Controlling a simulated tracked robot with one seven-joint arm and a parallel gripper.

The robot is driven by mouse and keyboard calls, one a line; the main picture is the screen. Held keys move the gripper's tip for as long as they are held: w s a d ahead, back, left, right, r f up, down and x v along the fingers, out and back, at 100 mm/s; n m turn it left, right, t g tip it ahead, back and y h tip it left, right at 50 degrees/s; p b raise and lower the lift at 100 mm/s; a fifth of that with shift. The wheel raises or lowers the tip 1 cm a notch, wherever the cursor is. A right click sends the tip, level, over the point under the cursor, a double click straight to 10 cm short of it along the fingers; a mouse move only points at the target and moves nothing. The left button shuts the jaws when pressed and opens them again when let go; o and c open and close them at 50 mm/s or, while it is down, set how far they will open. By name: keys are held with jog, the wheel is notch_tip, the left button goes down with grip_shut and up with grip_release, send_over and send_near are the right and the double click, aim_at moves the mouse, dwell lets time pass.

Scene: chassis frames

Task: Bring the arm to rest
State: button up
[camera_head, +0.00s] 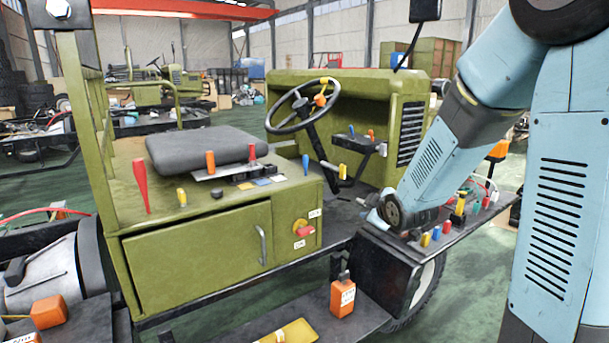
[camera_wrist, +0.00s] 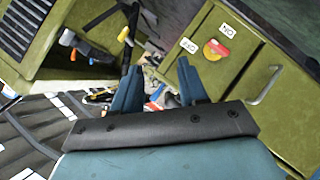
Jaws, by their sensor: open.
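My light blue arm (camera_head: 430,150) comes in from the right in the head view and reaches down over the side of a green vehicle chassis. Its wrist end is beside the dark ledge, near several coloured handles; the fingers cannot be made out clearly there. In the wrist view my gripper (camera_wrist: 158,80) is open, its two blue-grey fingers apart with nothing held between them. Beyond the fingers lie small coloured items, partly hidden by the gripper.
A green cabinet (camera_head: 200,255) with a red and yellow switch (camera_head: 303,229) stands left of my arm; the switch shows beyond my fingers in the wrist view (camera_wrist: 214,50). A steering wheel (camera_head: 303,105) and an orange bottle (camera_head: 342,295) are nearby.

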jog(key=s+d+r+m+g, duration=0.1)
jog(key=s+r+m+g, duration=0.1)
jog(key=s, duration=0.8)
jog(key=s+d+r+m+g+h, duration=0.1)
jog(key=s+r+m, duration=0.4)
jog(key=s, duration=0.5)
jog(key=s+d+r+m+g+h, duration=0.1)
jog(key=s+d+r+m+g, duration=0.2)
jog(key=s, duration=0.8)
jog(key=shift+d+r+m+g, duration=0.2)
jog(key=shift+r+m+g, duration=0.2)
jog(key=shift+r+m, duration=0.55)
jog(key=shift+f, duration=0.2)
